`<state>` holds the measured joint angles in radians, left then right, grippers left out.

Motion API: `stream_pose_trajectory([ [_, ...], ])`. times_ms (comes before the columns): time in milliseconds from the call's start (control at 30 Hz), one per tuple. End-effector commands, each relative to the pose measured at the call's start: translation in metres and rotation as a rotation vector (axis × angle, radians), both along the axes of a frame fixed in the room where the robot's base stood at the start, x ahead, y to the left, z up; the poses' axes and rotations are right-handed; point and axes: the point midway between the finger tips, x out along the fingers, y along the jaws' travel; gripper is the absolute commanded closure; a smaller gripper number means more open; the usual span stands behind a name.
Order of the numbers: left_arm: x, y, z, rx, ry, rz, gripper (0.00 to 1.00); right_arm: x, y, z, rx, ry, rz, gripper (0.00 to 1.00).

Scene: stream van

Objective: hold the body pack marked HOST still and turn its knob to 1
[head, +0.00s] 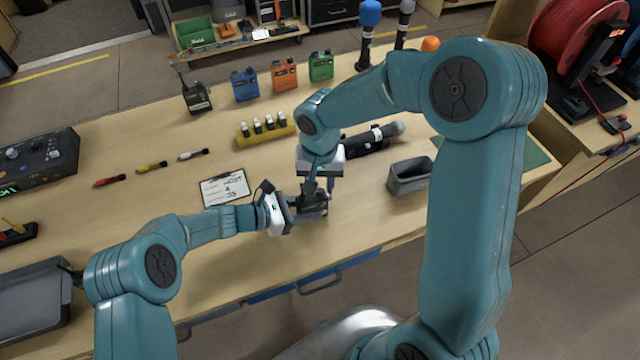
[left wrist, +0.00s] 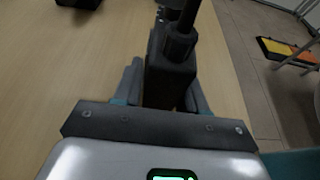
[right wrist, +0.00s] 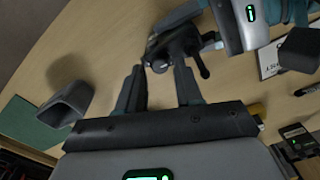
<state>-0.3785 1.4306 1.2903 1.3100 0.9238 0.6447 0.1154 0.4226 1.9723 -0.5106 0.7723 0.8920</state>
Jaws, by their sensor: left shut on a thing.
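A dark body pack (head: 316,209) is at the front middle of the table. My left gripper (head: 297,206) is shut on it from the left. In the left wrist view the pack (left wrist: 166,75) stands between the two fingers. I cannot read a HOST mark on it. My right gripper (head: 313,188) points down at the pack from above. In the right wrist view its fingers (right wrist: 160,75) are apart, with a small round knob (right wrist: 160,66) on the pack's end between or just beyond their tips. A dark stub (right wrist: 201,67) sticks out beside the knob. I cannot tell the knob's setting.
A clipboard (head: 222,189) with handwriting including HOST lies behind the left gripper. A grey open bin (head: 409,177) stands to the right. Black (head: 197,98), blue (head: 245,85), orange (head: 284,75) and green (head: 320,66) packs stand at the back. A yellow battery holder (head: 266,134) lies between.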

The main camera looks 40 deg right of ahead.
Motion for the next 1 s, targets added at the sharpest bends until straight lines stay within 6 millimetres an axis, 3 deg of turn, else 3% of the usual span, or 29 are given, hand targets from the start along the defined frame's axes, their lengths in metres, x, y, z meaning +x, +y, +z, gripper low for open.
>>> stream_pose_trajectory([
  [500,0.0,0.0,0.0,-0.001,0.0,0.0,0.93,0.0,0.0,0.043,0.001,-0.001,0.0,0.65],
  [867,0.0,0.0,0.0,-0.001,0.0,0.0,0.93,0.0,0.0,0.046,0.001,-0.001,-0.002,0.65],
  [1000,0.0,0.0,0.0,-0.001,0.0,0.0,0.93,0.0,0.0,0.046,0.001,-0.001,-0.1,0.65],
])
